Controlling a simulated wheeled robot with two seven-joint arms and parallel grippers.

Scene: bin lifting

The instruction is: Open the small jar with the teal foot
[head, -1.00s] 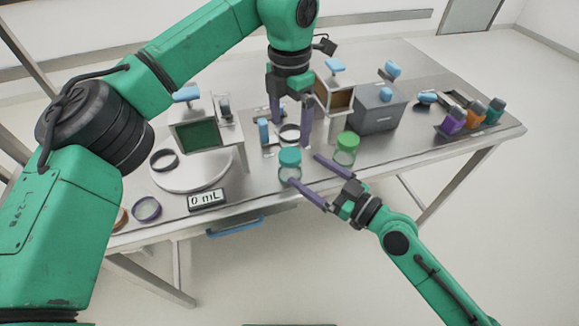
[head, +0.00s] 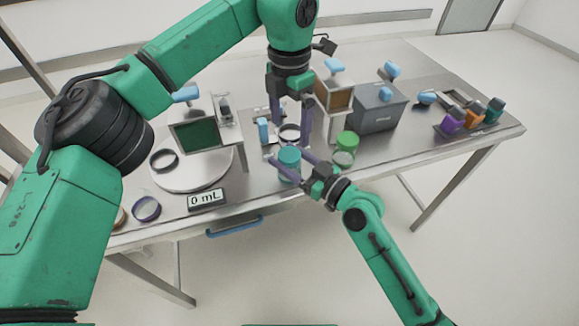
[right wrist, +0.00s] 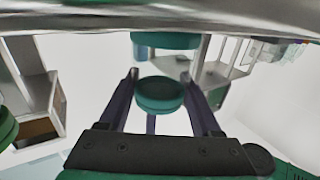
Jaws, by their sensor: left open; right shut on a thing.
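The small jar stands upright near the table's front edge, with a teal lid (head: 289,156) and a clear glass body (head: 288,172). In the right wrist view, which looks upside down, the lid (right wrist: 160,92) is between the fingers and the teal foot (right wrist: 165,40) is above it in the picture. My right gripper (head: 287,159) is shut on the jar, one finger on each side. My left gripper (head: 291,118) is open and empty, pointing down behind the jar. The jar's foot is hardly visible in the head view.
A green-lidded jar (head: 346,141) stands close on the right. A display reading 0 mL (head: 207,199) and a round plate (head: 178,181) are left. A grey box (head: 378,108) stands further back.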

